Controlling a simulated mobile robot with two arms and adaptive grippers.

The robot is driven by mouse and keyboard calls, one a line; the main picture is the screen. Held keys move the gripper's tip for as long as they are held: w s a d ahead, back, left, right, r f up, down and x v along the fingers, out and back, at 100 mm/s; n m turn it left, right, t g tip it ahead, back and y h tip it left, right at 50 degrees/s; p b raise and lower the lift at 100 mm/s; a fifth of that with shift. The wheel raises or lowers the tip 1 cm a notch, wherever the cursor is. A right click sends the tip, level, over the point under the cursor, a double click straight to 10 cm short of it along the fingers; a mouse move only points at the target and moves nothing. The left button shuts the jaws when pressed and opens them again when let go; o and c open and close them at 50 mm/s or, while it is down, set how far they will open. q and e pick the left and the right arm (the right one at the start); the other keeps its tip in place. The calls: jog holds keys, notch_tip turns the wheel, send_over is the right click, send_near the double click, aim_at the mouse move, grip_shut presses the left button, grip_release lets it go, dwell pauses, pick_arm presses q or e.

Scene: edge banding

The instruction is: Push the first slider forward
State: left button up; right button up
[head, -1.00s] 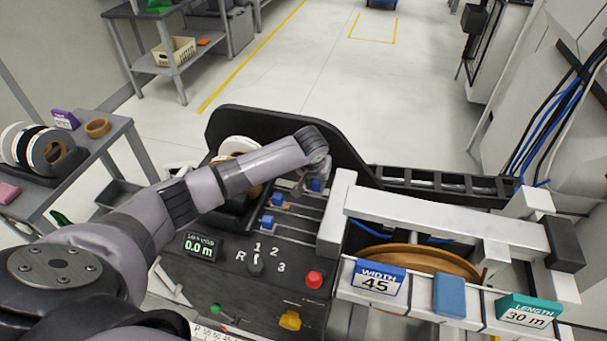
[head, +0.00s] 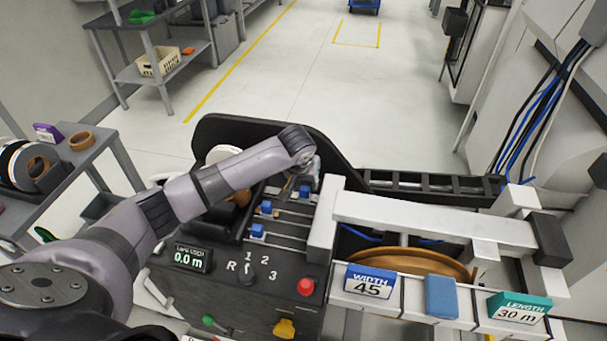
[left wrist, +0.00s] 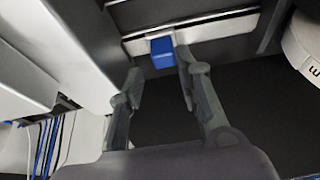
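Three blue slider knobs sit on parallel slots of the black machine panel: a near one (head: 257,230), a middle one (head: 266,207) and a far one (head: 305,190). The far knob stands farther right along its slot than the other two. My left gripper (head: 292,185) hangs over the far end of the slots, beside the far knob; my wrist partly hides its fingers. In the left wrist view, my left gripper (left wrist: 158,66) is open, and a blue knob (left wrist: 162,52) shows at the gap between its fingertips. Contact cannot be told. My right gripper is not in view.
A white frame (head: 322,225) borders the slots on the right. A display (head: 188,258) reads 0.0 m. A red button (head: 306,287), a rotary knob (head: 247,272) and a yellow knob (head: 285,328) are nearer. A side shelf (head: 95,160) stands at left.

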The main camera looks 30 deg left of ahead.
pick_arm(q)
jog(key=v, duration=0.8)
jog(key=shift+s+r, duration=0.25)
jog(key=shift+r, duration=0.05)
